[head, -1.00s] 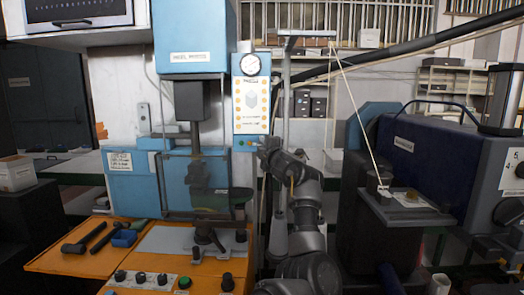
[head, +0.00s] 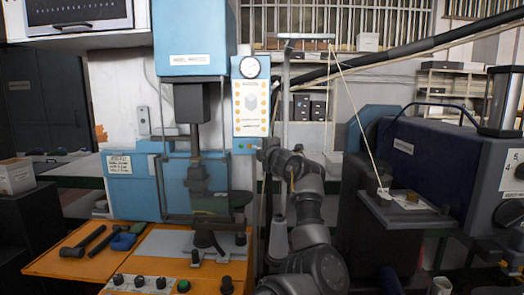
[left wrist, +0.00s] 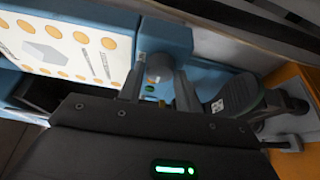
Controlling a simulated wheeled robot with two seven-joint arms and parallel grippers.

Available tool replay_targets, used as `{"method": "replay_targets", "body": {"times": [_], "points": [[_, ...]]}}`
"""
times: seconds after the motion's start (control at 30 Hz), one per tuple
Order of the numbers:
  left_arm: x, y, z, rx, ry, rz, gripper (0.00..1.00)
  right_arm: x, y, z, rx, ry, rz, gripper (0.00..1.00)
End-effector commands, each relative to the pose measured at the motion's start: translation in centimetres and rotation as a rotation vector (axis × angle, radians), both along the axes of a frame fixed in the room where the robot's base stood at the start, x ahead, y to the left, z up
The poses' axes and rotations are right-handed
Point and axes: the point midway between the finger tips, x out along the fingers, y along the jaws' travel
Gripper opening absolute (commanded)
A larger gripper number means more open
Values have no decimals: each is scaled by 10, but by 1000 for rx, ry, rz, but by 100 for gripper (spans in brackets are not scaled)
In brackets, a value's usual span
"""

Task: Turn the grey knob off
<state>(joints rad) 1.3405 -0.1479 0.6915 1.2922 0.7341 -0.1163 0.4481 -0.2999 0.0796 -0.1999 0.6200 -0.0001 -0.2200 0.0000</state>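The grey knob (left wrist: 158,68) sits on the blue control panel (left wrist: 170,38) in the left wrist view, between the two fingers of my left gripper (left wrist: 160,85). The fingers stand apart on either side of the knob; whether either one touches it is hard to tell. A small green button and a yellow one show between the fingers below the knob. In the head view my left gripper (head: 264,149) is at the lower right edge of the blue panel (head: 237,100), and I cannot make out the knob there. My right gripper is not in view.
The blue press (head: 195,40) stands left of the panel. Its orange table (head: 60,262) holds hammers (head: 85,240) and a row of dark knobs. A dark blue machine (head: 430,150) with a small shelf stands at the right. A pressure gauge (head: 250,66) tops the panel.

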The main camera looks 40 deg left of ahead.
Motion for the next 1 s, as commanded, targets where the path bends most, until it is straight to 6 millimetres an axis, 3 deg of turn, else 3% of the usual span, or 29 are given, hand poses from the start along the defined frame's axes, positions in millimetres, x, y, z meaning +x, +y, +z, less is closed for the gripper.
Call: {"method": "replay_targets", "body": {"times": [0.37, 0.8, 1.0], "points": [[-2, -4, -1, 2, 0, 0, 39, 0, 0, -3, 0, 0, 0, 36], [-38, -74, -2, 1, -3, -2, 39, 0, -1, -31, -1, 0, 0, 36], [-48, -93, -1, 1, 0, -1, 39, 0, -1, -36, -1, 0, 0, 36]]}}
